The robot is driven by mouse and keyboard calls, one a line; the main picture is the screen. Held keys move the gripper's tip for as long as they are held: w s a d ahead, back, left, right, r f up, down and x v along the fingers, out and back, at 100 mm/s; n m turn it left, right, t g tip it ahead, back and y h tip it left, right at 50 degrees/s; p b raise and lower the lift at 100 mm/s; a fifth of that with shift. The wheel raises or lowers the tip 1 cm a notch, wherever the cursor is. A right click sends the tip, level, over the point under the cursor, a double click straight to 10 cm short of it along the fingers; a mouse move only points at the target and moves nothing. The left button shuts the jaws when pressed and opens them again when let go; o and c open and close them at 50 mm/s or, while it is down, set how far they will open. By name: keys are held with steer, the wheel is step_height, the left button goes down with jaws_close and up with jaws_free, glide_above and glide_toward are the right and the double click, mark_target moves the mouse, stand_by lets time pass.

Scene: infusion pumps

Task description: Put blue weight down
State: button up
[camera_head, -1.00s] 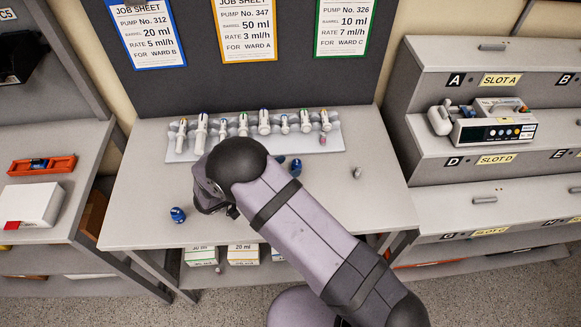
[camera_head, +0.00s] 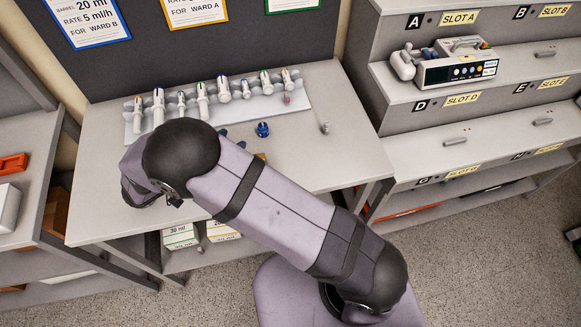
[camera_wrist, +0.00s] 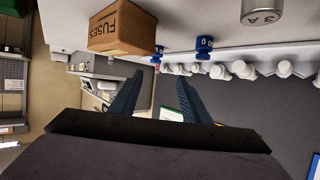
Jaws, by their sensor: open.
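A blue weight (camera_head: 262,129) stands on the table in front of the white syringe row in the head view. Another blue piece (camera_head: 222,132) shows partly beside my arm. The wrist view shows two blue weights, one (camera_wrist: 204,45) larger with a pale label and one (camera_wrist: 157,53) smaller and farther off. My gripper (camera_wrist: 160,78) is open, with nothing visible held between its dark fingers. The smaller weight appears just beyond the fingertips, apart from them. In the head view my arm hides the gripper and the table spot beneath it.
A brown FUSES box (camera_wrist: 122,30) and a silver cylinder (camera_wrist: 262,12) marked 3 A are close in the wrist view. A rack of syringes (camera_head: 128,116) lines the table's back. A pump (camera_head: 455,68) sits on the right shelf. The table's right part is mostly clear.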

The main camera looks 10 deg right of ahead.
steer(key=w+r+n+t+y, duration=0.2)
steer(key=w+r+n+y, duration=0.35)
steer(key=w+y, duration=0.5)
steer(key=s+d+n+g, duration=0.1)
steer(key=s+d+g, duration=0.1)
steer(key=s, duration=0.2)
steer(key=s+d+f+n+g+y, duration=0.1)
steer(key=s+d, duration=0.2)
steer(key=s, duration=0.2)
steer(key=s+d+f+n+g+y, duration=0.1)
steer(key=s+d+g, duration=0.1)
steer(key=s+d, duration=0.1)
steer(key=shift+s+f+n+g, duration=0.1)
steer(key=shift+s+n+g, duration=0.25)
steer(key=shift+s, duration=0.55)
steer(key=s+d+g+h, duration=0.1)
steer(key=s+d+g, duration=0.1)
steer(key=s+d, duration=0.3)
steer(key=s+d+f+n+g+h, duration=0.1)
steer(key=s+d+g, duration=0.2)
steer(key=s, duration=0.8)
steer(key=shift+d+f, duration=0.3)
steer(key=shift+d, duration=0.95)
